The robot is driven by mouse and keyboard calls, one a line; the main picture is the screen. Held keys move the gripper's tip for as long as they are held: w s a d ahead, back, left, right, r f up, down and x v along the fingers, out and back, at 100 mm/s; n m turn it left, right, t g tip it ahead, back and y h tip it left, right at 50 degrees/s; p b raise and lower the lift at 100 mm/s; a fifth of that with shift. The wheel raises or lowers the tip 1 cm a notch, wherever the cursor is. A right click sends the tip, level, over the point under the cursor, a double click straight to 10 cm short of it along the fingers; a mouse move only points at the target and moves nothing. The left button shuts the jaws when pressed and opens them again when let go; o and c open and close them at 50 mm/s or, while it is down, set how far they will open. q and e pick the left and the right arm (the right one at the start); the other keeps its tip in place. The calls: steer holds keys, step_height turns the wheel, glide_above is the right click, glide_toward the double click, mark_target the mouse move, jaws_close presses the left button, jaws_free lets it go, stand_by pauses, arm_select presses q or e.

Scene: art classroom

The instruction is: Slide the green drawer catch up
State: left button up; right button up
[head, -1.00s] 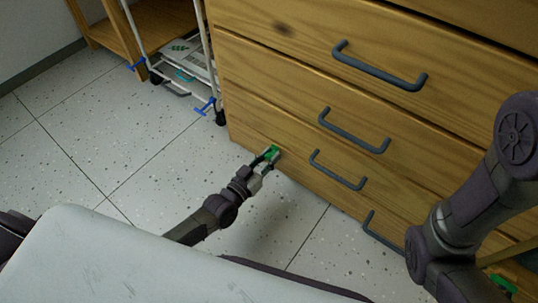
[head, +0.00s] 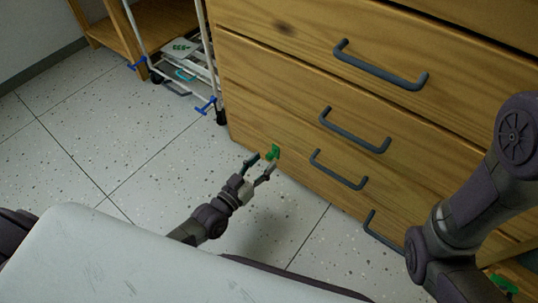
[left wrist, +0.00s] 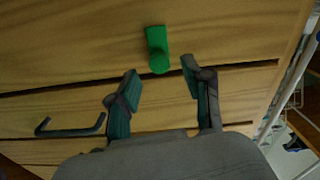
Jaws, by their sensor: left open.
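The green drawer catch (head: 273,153) is on the front of the wooden drawer unit (head: 262,75), near its left edge and low down. It also shows in the left wrist view (left wrist: 158,50), upright, with a rounded knob at one end. My left gripper (head: 261,166) is open and empty. Its two fingers point at the catch, and in the left wrist view (left wrist: 160,82) the catch lies just beyond the fingertips, apart from them. My right arm crosses the right side of the head view; its gripper is not seen.
Dark bar handles (head: 380,66) stick out from the drawer fronts. Another green catch (head: 503,284) shows at the lower right. A white wheeled rack (head: 205,70) stands left of the drawers. The speckled floor (head: 90,150) on the left is clear.

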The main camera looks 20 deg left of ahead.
arm_select(q)
steer(key=v, duration=0.7)
steer(key=shift+s, duration=0.4)
steer(key=shift+a+r, duration=0.1)
